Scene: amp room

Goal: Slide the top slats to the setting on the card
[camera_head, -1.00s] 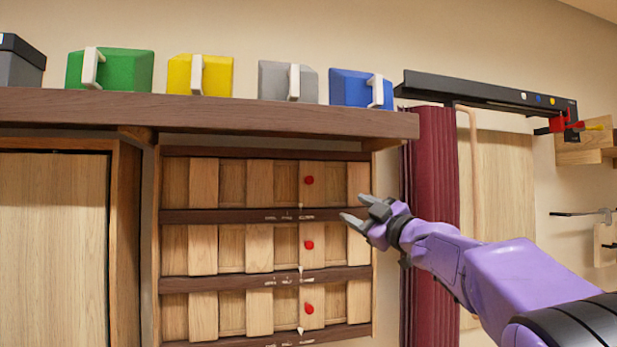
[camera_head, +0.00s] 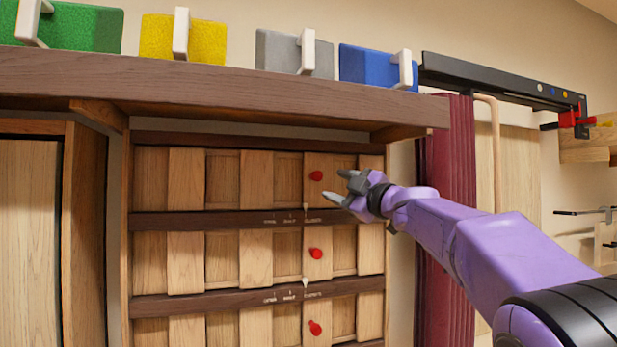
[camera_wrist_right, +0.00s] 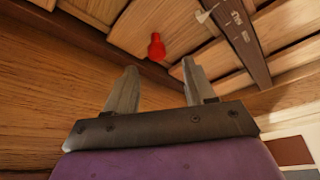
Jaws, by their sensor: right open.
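The slat panel has three rows of light wooden slats between dark rails. The top slats (camera_head: 254,180) carry a red knob (camera_head: 316,176) toward the right; it also shows in the right wrist view (camera_wrist_right: 156,46). A white pointer (camera_head: 306,207) sits below that knob, over small white lettering on the rail (camera_head: 290,221) that is too small to read. My right gripper (camera_head: 338,186) is open and empty, just right of and slightly below the top knob, apart from it. In the right wrist view the knob stands beyond the open fingers (camera_wrist_right: 160,80). My left gripper and the card are not in view.
Lower rows have red knobs (camera_head: 315,253) and (camera_head: 315,327). A maroon curtain (camera_head: 447,180) hangs at the right, behind my right arm. A black rail (camera_head: 490,80) runs above it.

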